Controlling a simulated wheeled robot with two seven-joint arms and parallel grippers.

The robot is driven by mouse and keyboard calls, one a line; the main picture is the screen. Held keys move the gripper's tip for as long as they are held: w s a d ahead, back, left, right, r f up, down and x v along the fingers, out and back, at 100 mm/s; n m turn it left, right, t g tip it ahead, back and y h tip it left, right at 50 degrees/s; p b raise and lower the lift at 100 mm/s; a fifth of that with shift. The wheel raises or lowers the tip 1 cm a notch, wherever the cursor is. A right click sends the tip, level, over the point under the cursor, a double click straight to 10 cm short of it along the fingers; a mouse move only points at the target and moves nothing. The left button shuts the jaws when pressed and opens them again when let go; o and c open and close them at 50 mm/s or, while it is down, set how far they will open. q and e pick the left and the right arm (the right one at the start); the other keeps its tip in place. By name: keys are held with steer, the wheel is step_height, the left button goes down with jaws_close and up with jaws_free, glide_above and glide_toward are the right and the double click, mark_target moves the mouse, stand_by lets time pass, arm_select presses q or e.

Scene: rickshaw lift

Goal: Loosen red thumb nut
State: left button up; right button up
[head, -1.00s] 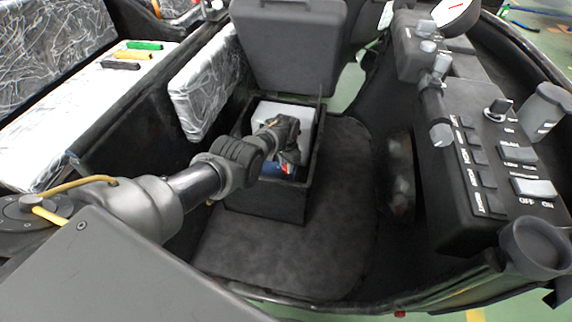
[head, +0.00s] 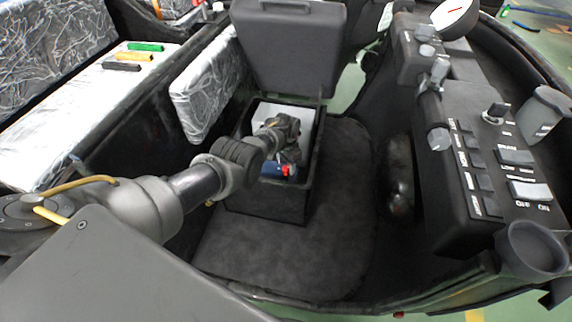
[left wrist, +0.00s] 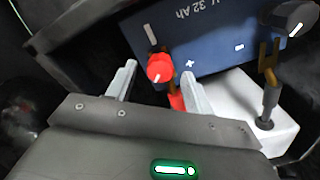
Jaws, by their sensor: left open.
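The red thumb nut (left wrist: 160,68) sits at the plus mark of a blue battery (left wrist: 215,48) in the left wrist view, with a red piece below it. My left gripper (left wrist: 159,74) is open, one pale finger on each side of the nut with gaps visible; whether the fingers reach down to its level I cannot tell. In the head view the left gripper (head: 290,155) reaches into the open black box (head: 265,204), close to the red nut (head: 286,171) and the partly hidden blue battery (head: 269,169). My right gripper is not in view.
A dark knob (left wrist: 295,18) stands near the minus mark. A white block (left wrist: 225,112) lies beside the battery. The box's raised lid (head: 290,45) stands behind it. A control console (head: 490,150) is on the right; dark floor (head: 290,250) is clear in front.

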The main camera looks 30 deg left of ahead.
mark_target(286, 168)
arm_select(q)
step_height(286, 168, up, 4)
steer(key=p, duration=0.2)
steer(key=shift+r+p, duration=0.15)
steer(key=shift+p, duration=0.15)
steer(key=shift+r+p, duration=1.15)
steer(key=shift+r, duration=1.55)
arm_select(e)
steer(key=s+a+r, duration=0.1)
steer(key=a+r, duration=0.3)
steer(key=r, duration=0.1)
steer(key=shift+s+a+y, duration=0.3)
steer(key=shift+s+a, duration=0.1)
